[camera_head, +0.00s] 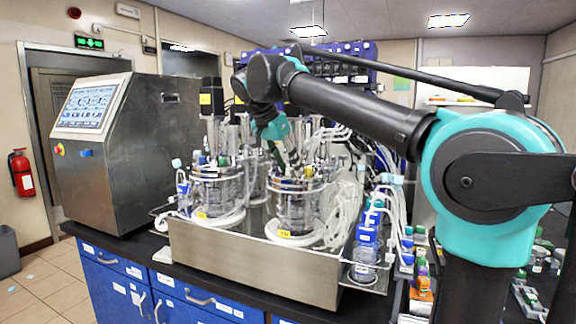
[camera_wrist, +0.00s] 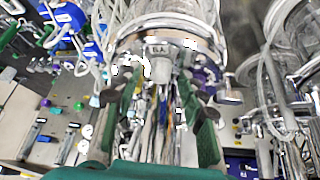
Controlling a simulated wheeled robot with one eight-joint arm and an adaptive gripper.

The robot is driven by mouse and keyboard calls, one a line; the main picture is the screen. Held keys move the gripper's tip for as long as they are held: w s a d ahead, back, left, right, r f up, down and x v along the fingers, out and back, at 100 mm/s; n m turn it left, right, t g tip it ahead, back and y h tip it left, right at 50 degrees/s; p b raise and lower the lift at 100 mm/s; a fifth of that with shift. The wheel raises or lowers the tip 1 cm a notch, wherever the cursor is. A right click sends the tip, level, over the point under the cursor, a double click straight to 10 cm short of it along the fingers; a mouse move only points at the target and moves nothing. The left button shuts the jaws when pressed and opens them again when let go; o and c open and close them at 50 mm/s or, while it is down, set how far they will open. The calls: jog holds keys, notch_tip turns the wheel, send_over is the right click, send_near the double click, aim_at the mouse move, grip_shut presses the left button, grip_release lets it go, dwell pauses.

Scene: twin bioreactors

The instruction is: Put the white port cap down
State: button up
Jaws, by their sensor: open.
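My gripper (camera_head: 281,150) reaches down over the nearer glass vessel (camera_head: 291,208) in the head view, among its head fittings and tubes. In the wrist view, my gripper (camera_wrist: 158,97) has its two dark green fingers spread apart, with a gap between them. A pale, whitish fitting (camera_wrist: 160,71) shows beyond the gap, under a small label on the vessel rim; I cannot tell whether it is the white port cap. I cannot tell whether either finger touches anything. No white port cap can be made out for sure in either view.
A second glass vessel (camera_head: 217,190) stands left of the nearer one, both in a steel tray (camera_head: 255,266). Pale tubing (camera_head: 343,205) hangs at the right. A blue-labelled bottle (camera_head: 366,245) stands at the tray's right end. A steel control cabinet (camera_head: 150,150) is at the left.

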jog(key=shift+r, duration=0.15)
jog(key=v, duration=1.2)
jog(key=shift+s, duration=0.1)
